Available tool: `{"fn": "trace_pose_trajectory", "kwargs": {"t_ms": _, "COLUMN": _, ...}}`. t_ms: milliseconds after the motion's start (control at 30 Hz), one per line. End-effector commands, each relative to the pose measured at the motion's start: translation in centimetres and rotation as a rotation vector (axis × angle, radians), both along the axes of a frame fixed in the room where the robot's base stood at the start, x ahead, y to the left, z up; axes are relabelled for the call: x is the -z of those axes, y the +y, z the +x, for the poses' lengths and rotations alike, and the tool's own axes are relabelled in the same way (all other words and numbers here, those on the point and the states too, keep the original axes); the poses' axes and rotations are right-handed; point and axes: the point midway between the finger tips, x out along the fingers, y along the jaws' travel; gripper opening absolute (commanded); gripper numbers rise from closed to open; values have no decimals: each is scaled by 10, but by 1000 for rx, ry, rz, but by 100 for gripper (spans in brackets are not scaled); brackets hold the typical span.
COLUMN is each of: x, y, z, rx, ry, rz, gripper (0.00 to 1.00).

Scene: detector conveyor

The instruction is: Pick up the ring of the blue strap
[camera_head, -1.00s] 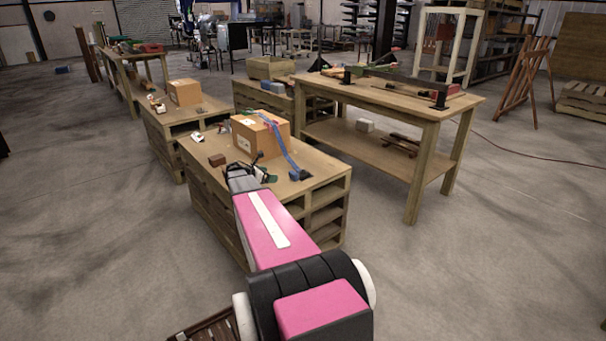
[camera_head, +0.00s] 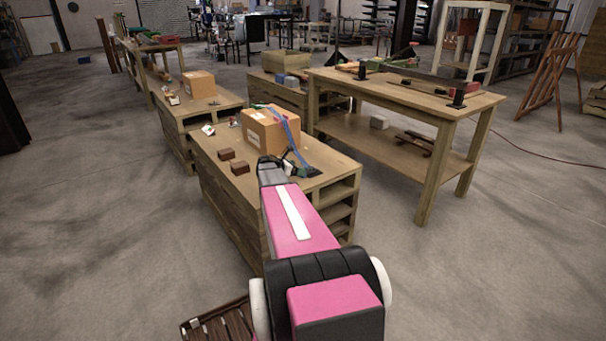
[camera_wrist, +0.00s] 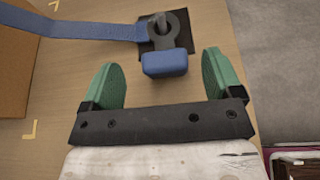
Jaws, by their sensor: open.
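The blue strap (camera_head: 290,131) runs over a cardboard box down to the table's right side. In the wrist view the strap (camera_wrist: 95,28) comes in from the left to a dark grey ring (camera_wrist: 163,41). The ring sits around a short peg on a dark square plate (camera_wrist: 178,20), with a blue block (camera_wrist: 165,64) on its near side. My gripper (camera_wrist: 160,75) is open, its green fingers on either side of the blue block and apart from it. The ring lies just beyond the fingertips. In the head view my gripper (camera_head: 284,161) is over the table's near right part.
The cardboard box (camera_head: 268,132) stands on the wooden table (camera_head: 230,187), left of the strap end. Two brown blocks (camera_head: 240,168) lie at the table's left. A taller workbench (camera_head: 400,95) stands to the right, with open floor between.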

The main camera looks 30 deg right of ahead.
Motion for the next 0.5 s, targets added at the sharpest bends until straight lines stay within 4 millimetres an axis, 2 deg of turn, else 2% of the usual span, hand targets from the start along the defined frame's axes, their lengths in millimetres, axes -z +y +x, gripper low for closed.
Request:
{"fn": "trace_pose_trajectory", "kwargs": {"t_ms": 300, "x": 18, "y": -38, "z": 0, "rx": 1, "ry": 0, "rz": -1, "gripper": 85}}
{"fn": "trace_pose_trajectory", "kwargs": {"t_ms": 500, "x": 18, "y": -39, "z": 0, "rx": -1, "ry": 0, "rz": -1, "gripper": 85}}
